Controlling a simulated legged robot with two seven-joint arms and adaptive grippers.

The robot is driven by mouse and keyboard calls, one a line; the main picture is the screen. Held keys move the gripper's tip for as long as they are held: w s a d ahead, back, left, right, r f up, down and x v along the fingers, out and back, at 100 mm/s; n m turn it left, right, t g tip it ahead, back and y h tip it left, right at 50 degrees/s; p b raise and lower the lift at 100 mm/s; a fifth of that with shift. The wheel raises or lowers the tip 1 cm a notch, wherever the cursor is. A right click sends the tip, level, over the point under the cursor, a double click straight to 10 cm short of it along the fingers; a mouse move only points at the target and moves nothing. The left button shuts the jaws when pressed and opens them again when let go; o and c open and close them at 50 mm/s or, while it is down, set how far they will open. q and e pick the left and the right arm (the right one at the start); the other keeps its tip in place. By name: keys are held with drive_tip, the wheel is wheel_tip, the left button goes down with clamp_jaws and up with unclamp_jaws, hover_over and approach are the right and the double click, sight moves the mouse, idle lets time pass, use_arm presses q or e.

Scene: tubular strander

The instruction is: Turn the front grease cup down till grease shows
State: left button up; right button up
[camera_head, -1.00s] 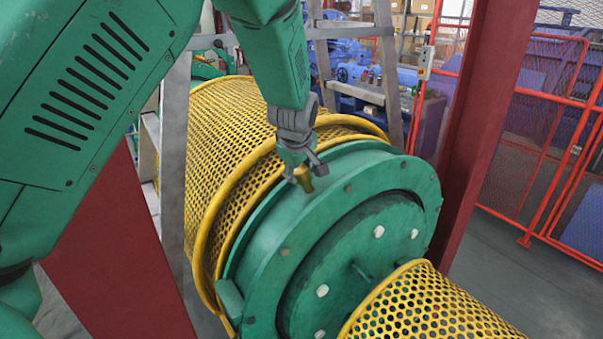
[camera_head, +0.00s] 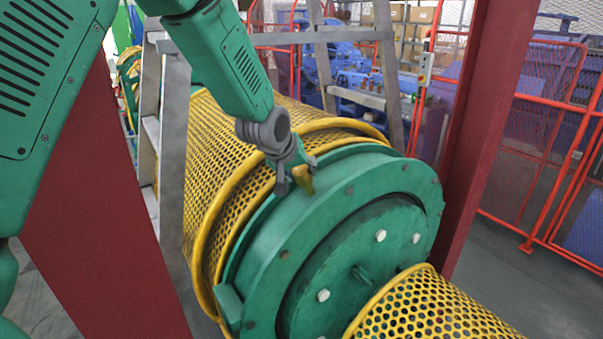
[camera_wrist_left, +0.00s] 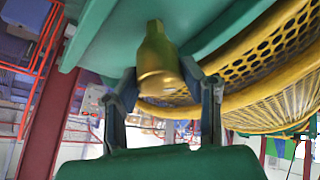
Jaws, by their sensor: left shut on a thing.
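The front grease cup (camera_head: 303,179) is a small brass fitting on top of the green bearing housing (camera_head: 262,231). In the left wrist view the brass cup (camera_wrist_left: 157,62) stands out from the green housing, between my fingers. My left gripper (camera_head: 297,180) comes in from the upper left and is shut on the cup. Its two fingers (camera_wrist_left: 166,90) show on either side of the cup in the left wrist view. No grease can be made out at the cup. My right gripper is not in view.
Yellow perforated guards (camera_head: 231,130) lie behind the housing, and another guard (camera_head: 425,308) is in front. A grey ladder (camera_head: 173,130) and red posts (camera_head: 480,110) stand close by. Orange fencing (camera_head: 545,150) is at the right.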

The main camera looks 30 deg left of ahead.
use_arm(q)
drive_tip(key=shift+w+a+r+m, duration=0.1)
drive_tip(key=shift+w+r+m, duration=0.15)
drive_tip(key=shift+r+m, duration=0.05)
drive_tip(key=o, duration=0.9)
drive_tip(key=shift+o, duration=1.2)
drive_tip(key=shift+f, duration=0.2)
drive_tip(key=a+v, duration=0.1)
drive_tip(key=v, duration=1)
drive_tip(key=shift+s+d+r, duration=0.2)
drive_tip(key=shift+s+d, duration=0.15)
drive_tip(key=shift+s, duration=0.05)
drive_tip(key=shift+a, duration=0.1)
